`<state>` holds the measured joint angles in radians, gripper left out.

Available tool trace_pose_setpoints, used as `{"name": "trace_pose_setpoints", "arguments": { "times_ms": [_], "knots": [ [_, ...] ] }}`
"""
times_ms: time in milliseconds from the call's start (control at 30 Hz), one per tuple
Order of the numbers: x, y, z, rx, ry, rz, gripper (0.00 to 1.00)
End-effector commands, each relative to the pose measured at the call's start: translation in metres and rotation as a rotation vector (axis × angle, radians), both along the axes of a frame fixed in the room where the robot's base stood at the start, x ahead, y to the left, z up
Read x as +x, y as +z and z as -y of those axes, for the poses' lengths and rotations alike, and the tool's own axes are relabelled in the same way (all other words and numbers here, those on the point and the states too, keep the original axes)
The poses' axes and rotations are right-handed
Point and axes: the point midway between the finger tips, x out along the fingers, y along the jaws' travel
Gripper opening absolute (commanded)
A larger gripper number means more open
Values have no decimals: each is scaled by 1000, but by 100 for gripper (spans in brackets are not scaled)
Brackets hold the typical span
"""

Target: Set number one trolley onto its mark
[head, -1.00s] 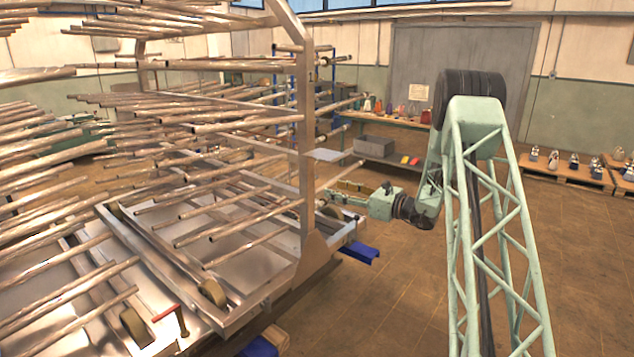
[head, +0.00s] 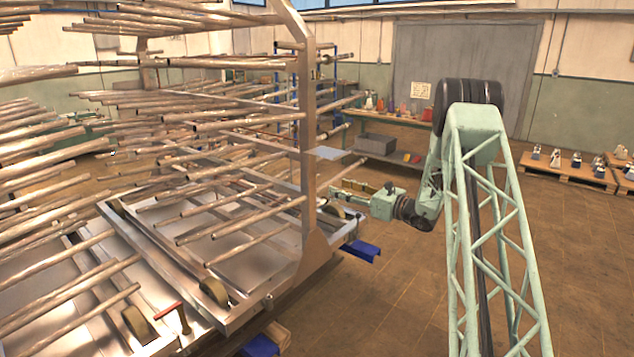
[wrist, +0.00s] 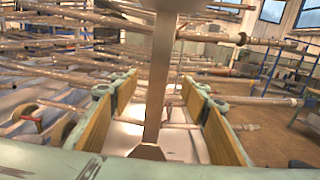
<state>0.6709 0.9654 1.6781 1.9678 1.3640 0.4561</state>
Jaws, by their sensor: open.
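The trolley is a tall metal rack (head: 308,125) with many long tubes reaching out to the left and a wheeled metal base (head: 255,300). No floor mark can be made out.
Blue parts (head: 361,250) stick out beneath the base's right side. A red handle (head: 168,309) stands at the front. A workbench (head: 390,122) with bottles is behind, and pallets (head: 568,172) are at the right. The floor at right (head: 580,270) is clear.

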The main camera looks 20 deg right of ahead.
Motion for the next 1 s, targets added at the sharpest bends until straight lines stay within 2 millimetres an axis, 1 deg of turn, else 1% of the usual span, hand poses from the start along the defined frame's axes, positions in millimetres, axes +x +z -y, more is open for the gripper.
{"name": "trace_pose_setpoints", "arguments": {
  "times_ms": [700,900,1000],
  "knots": [
    [81,-1,-41,0,1,-1,42],
    [100,-1,-50,0,2,0,42],
    [106,-1,-52,0,1,-1,42]
  ]
}}
